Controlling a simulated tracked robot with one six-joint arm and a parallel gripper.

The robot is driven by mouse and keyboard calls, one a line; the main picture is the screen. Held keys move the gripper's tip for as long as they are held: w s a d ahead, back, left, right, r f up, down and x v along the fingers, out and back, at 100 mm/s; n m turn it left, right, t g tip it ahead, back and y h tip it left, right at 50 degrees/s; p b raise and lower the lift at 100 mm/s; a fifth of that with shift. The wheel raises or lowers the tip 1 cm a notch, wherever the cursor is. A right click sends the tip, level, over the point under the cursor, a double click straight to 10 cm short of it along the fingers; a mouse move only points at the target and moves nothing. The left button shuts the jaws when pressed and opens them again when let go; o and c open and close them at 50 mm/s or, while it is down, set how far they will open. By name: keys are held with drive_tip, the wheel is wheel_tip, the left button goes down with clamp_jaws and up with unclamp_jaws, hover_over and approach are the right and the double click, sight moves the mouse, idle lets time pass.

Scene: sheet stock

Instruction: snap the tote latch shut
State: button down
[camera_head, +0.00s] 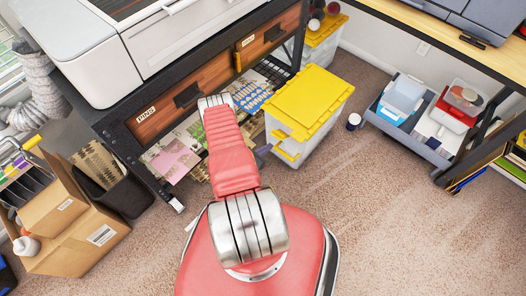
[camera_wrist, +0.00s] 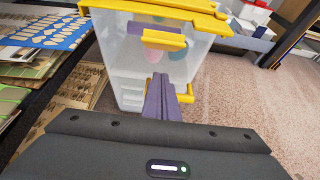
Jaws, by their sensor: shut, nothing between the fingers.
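The tote (camera_head: 305,110) is a clear box with a yellow lid (camera_head: 310,95), standing on the carpet right of my arm. In the wrist view the tote (camera_wrist: 115,60) fills the upper middle. A yellow latch piece (camera_wrist: 160,37) shows on its front below the lid edge. A second yellow piece (camera_wrist: 186,92) sits lower, partly hidden behind my fingers. My gripper (camera_wrist: 161,80) is shut and empty, its purple-grey fingers pointing at the tote's front below the upper yellow piece. I cannot tell whether they touch it. In the head view my arm hides most of the gripper.
A dark bench with wooden drawers (camera_head: 165,112) stands left of the tote, with sheets (camera_wrist: 45,32) on its lower shelf. Another yellow-lidded tote (camera_head: 325,28) is behind. A small dark jar (camera_head: 353,121) and a grey bin (camera_head: 405,115) are to the right. Open carpet (camera_head: 400,220) lies in front.

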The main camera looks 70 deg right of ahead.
drive_tip(key=d+r, duration=0.2)
drive_tip(key=r, duration=0.1)
drive_tip(key=shift+s, duration=0.35)
drive_tip(key=shift+s, duration=0.1)
drive_tip(key=shift+d+r, duration=0.1)
